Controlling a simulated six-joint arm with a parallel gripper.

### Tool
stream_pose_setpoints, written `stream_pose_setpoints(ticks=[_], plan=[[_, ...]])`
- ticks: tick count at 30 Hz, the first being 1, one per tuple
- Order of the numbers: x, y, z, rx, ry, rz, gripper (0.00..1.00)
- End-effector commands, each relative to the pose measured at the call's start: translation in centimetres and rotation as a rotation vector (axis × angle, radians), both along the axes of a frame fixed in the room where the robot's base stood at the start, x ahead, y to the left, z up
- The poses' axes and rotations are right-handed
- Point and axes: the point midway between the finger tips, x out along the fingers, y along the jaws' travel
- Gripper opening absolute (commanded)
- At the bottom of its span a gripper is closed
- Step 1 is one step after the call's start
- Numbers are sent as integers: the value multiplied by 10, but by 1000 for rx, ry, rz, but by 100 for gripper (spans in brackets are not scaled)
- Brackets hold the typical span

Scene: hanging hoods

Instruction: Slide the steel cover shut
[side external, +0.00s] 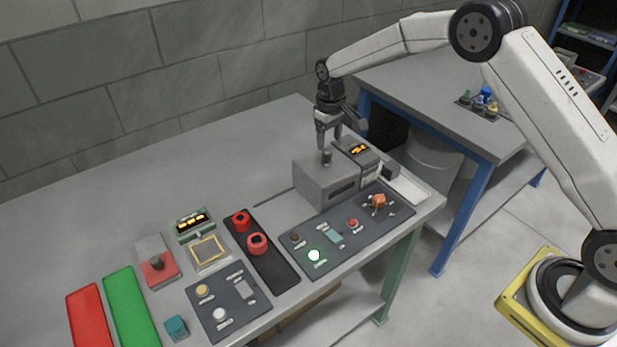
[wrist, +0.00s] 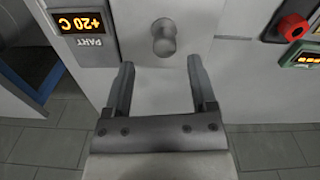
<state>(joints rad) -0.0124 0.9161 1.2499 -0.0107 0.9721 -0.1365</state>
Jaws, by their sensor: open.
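The steel cover (side external: 318,181) is a grey box-shaped hood on the table, with a dark slot in its front face. A round knob (side external: 326,157) stands up from its top. In the wrist view the cover's top (wrist: 152,88) fills the middle, and the knob (wrist: 164,38) shows just beyond the fingertips. My gripper (side external: 329,143) points down over the cover, open and empty. Its fingers (wrist: 160,65) lie to the left and right of the knob's line. I cannot tell whether the fingertips reach down to knob height. What is under the cover is hidden.
A display unit (side external: 358,150) reading +20 C in the wrist view (wrist: 80,22) stands right beside the cover. A dark control panel (side external: 335,237) with a lit green button lies in front. A black plate (side external: 266,262) with red knobs lies to the left. The table behind is clear.

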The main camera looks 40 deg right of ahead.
Motion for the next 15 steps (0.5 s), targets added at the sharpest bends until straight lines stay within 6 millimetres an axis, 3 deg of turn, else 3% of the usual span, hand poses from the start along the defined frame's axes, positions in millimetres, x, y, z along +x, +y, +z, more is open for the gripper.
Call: stream_pose_setpoints(ticks=[7,15], plan=[[0,0,31,-1,-2,0,73],[0,-1,42,-1,0,0,73]])
